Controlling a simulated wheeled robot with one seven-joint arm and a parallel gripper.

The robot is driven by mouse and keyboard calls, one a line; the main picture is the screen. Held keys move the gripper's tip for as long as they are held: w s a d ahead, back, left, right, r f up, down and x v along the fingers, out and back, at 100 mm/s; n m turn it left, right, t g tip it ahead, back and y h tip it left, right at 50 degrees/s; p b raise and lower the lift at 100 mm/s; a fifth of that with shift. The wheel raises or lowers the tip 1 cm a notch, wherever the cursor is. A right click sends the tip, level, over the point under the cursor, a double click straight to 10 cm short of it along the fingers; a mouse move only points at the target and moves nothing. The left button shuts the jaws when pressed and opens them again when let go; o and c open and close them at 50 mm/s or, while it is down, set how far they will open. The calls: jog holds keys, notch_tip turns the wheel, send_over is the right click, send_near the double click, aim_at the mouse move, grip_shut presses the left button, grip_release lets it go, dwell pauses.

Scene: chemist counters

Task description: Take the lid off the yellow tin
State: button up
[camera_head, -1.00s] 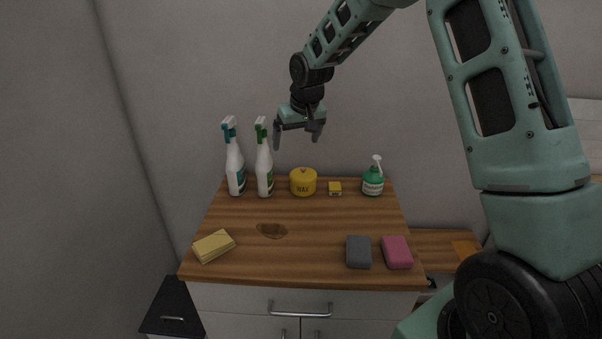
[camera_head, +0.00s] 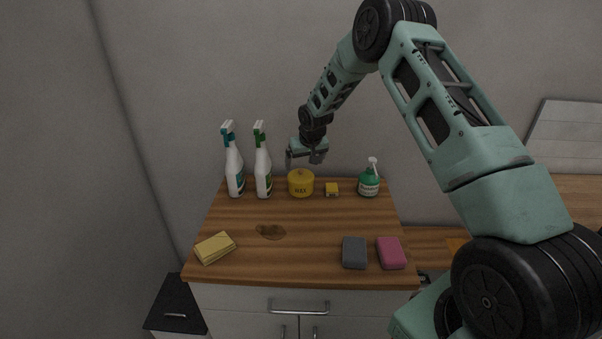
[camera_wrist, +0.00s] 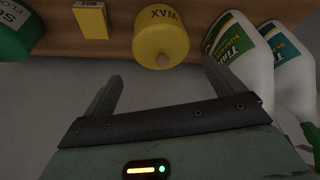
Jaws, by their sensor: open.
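The yellow tin (camera_head: 300,186), marked WAX, stands upright near the back of the wooden counter top with its lid (camera_head: 300,174) on. The lid has a small knob on top. In the wrist view the tin (camera_wrist: 161,18) is at the top, with its lid (camera_wrist: 160,45) and knob facing my camera. My gripper (camera_head: 305,165) is open and empty, just above and behind the tin in the head view. In the wrist view its two fingers (camera_wrist: 160,85) point toward the tin's side of the picture, apart from the lid.
Two white spray bottles (camera_head: 235,170) (camera_head: 263,172) stand close left of the tin. A small yellow box (camera_head: 332,189) and a green pump bottle (camera_head: 369,181) stand to its right. A yellow sponge (camera_head: 215,248), grey block (camera_head: 354,252) and pink block (camera_head: 391,253) lie in front, around a brown stain (camera_head: 271,232).

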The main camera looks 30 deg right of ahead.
aim_at(302, 171)
jog(key=shift+a+p+x, duration=0.1)
jog(key=shift+p+x, duration=0.7)
jog(key=shift+x, duration=0.55)
jog(key=shift+a+p+x, duration=0.15)
jog(key=shift+p+x, duration=0.6)
jog(key=shift+x, duration=0.6)
jog(key=shift+w, duration=0.1)
jog(key=c, duration=1.3)
jog(key=shift+c, duration=0.5)
